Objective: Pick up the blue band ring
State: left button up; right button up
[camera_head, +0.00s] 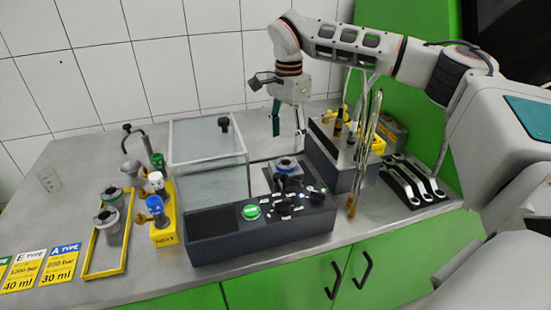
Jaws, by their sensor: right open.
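A small part with a blue band (288,164) sits in the dark test bench (225,248); I take it for the blue band ring, but it is too small to be sure. My right gripper (288,132) hangs above and behind it, pointing down, open and empty, with clear space between them. My left gripper is not in view.
A clear box (208,165) stands left of the gripper. A yellow stand with blue and white caps (164,232) and a yellow-rimmed tray (96,270) are further left. Upright metal tools (366,130) and wrenches (412,182) are to the right. The front left counter has type cards (60,265).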

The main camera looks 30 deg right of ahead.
aim_at(286, 158)
jog(key=f, duration=0.7)
jog(key=shift+s+a+f+b, duration=0.15)
jog(key=shift+s+f+b, duration=0.05)
jog(key=shift+f+b, duration=0.15)
jog(key=shift+r, duration=0.1)
jog(key=c, duration=1.3)
